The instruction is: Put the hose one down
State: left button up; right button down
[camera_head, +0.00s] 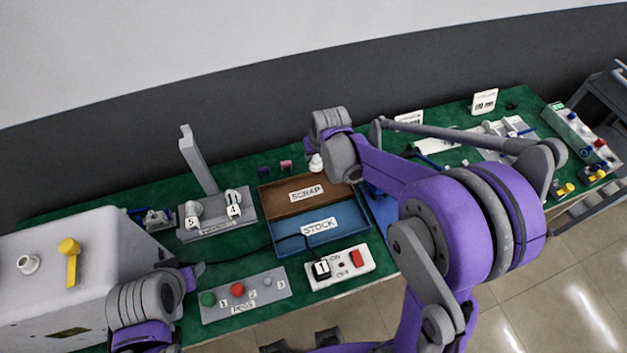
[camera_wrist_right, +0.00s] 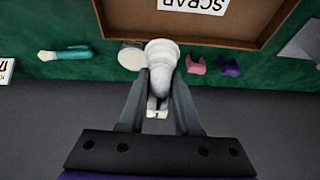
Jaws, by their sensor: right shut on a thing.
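My right gripper (camera_wrist_right: 160,85) is shut on a white piece (camera_wrist_right: 162,54) with a rounded, wider end, seen in the right wrist view. I cannot make out whether it is the hose one. It is beside the edge of the brown SCRAP tray (camera_wrist_right: 128,22). In the head view the right gripper (camera_head: 320,146) is beyond that tray, with a white part (camera_head: 316,163) showing below it. Whether the piece touches the mat is unclear. My left gripper (camera_head: 195,273) is near the grey box at lower left; its jaws are too small to judge.
A pale round piece (camera_wrist_right: 131,56) lies close to the held piece. Pink (camera_wrist_right: 196,65) and purple (camera_wrist_right: 229,68) clips lie beside it. The blue STOCK tray (camera_head: 345,238), a switch box (camera_head: 366,264) and a stand (camera_head: 245,206) with white pieces crowd the green table.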

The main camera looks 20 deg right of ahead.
jog(key=shift+w+d, duration=0.2)
jog(key=shift+d, duration=0.05)
jog(key=shift+a+f+n, duration=0.15)
jog(key=shift+n, duration=0.35)
jog(key=s+a+r+n+g+y+b, duration=0.1)
jog(key=s+a+r+n+y, duration=0.25)
jog(key=s+n, duration=0.35)
pick_arm(q)
jog(key=f, duration=0.1)
jog(key=f+b, duration=0.1)
jog(key=f, duration=0.1)
jog(key=shift+s+d+f, duration=0.1)
jog(key=shift+s+d, duration=0.05)
jog(key=shift+s, duration=0.05)
pick_arm(e)
jog(key=shift+n, duration=0.6)
jog(key=f, duration=0.3)
jog(key=w+f, duration=0.1)
jog(key=f, duration=0.6)
jog(key=shift+w+a+f, duration=0.25)
jog(key=shift+a+f, duration=0.05)
jog(key=shift+f+b, duration=0.15)
jog(key=shift+b, duration=0.15)
pick_arm(q)
jog(key=shift+f, duration=0.15)
pick_arm(e)
jog(key=c, duration=0.6)
grip_release()
